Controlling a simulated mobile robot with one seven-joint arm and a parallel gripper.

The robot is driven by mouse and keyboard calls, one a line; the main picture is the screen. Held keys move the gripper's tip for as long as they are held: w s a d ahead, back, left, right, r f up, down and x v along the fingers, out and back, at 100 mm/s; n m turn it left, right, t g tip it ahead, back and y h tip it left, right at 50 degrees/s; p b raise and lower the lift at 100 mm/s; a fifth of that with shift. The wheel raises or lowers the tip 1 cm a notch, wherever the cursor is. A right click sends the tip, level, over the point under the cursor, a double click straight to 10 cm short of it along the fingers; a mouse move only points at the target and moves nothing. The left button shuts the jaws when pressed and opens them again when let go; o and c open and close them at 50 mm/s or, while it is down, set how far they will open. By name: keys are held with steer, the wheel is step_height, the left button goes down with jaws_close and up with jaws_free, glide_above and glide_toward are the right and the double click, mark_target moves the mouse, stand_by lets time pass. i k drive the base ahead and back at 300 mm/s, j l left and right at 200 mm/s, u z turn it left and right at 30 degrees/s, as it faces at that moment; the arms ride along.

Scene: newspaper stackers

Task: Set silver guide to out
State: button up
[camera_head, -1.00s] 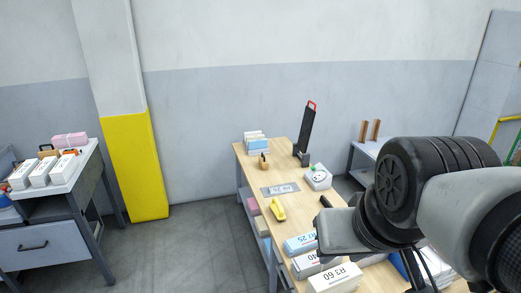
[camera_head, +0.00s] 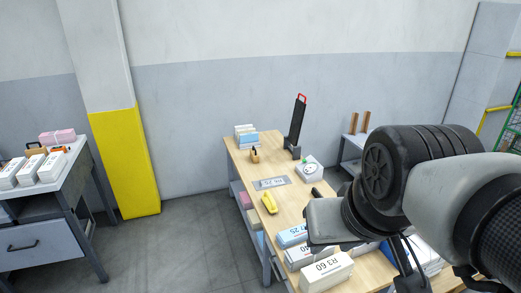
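I cannot pick out a silver guide with certainty. A flat silver-grey plate with dark lettering (camera_head: 272,183) lies on the wooden table (camera_head: 245,182); I cannot tell if it is the guide. My arm reaches in from the right over the table's near right part. Its end points down, and dark, thin parts at my gripper (camera_head: 408,265) show only partly beneath it. The fingertips are not clear, so I cannot tell whether it is open or shut, or whether it touches anything.
A yellow tool (camera_head: 269,203), white-and-blue paper stacks (camera_head: 326,272), a white box with a round top (camera_head: 309,168) and a tall dark stand with a red handle (camera_head: 297,128) occupy the table. A yellow-based column (camera_head: 125,165) stands left. Floor between is clear.

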mark_target(366, 249)
steer(key=z, duration=0.95)
steer(key=i+l+z, duration=0.2)
steer(key=i+l, duration=0.8)
steer(key=l, duration=0.15)
